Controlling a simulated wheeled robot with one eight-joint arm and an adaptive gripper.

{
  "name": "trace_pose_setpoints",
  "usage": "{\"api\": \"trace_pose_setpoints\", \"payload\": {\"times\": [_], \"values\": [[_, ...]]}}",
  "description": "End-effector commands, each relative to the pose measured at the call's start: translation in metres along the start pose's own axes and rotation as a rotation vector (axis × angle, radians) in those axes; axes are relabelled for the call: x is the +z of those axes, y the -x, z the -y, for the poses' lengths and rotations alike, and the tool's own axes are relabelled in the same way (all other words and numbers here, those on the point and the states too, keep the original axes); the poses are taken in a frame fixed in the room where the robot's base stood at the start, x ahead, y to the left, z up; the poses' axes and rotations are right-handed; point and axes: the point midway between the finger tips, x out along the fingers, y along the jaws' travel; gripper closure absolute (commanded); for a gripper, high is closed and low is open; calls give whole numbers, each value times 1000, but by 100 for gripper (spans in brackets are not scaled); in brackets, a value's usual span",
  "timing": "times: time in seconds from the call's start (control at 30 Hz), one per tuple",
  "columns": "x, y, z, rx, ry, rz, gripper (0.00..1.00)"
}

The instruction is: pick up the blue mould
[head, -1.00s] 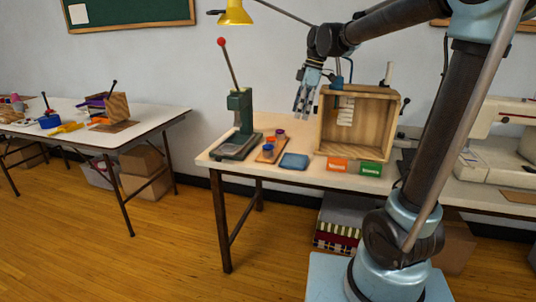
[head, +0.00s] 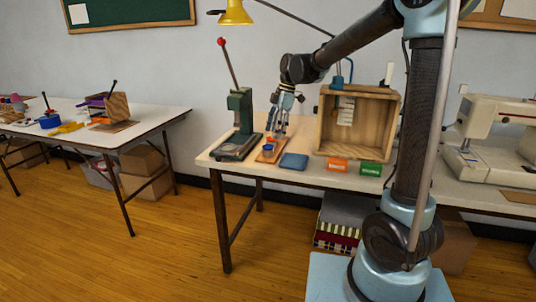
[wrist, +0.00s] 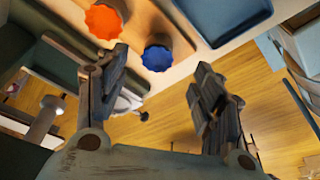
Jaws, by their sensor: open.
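The small blue mould (head: 268,149), with a scalloped top, stands at the front of a wooden board (head: 262,158) on the right table. In the wrist view, the blue mould (wrist: 157,57) shows between and beyond my fingertips, apart from them. An orange scalloped mould (wrist: 103,20) stands beside it; in the head view the orange one (head: 270,140) is just behind the blue. My gripper (head: 277,129) is open and empty above the back of the board. In the wrist view, my gripper (wrist: 162,64) has its fingers spread. The purple mould at the back is hidden by my gripper.
A green press (head: 240,120) with a red-knobbed lever stands left of the board. A flat blue tray (head: 294,161) lies to the right.

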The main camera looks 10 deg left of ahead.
Motion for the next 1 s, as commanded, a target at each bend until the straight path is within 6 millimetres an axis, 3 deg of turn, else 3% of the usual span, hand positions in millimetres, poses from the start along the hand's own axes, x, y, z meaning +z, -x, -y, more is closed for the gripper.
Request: {"api": "trace_pose_setpoints", "payload": {"times": [0.1,0.37,0.7,1.0], "values": [[0,-15,0,0,1,0,39],[-1,-31,-1,0,1,0,39],[-4,-72,-4,0,0,0,39],[-4,-76,-3,0,-1,0,39]]}}
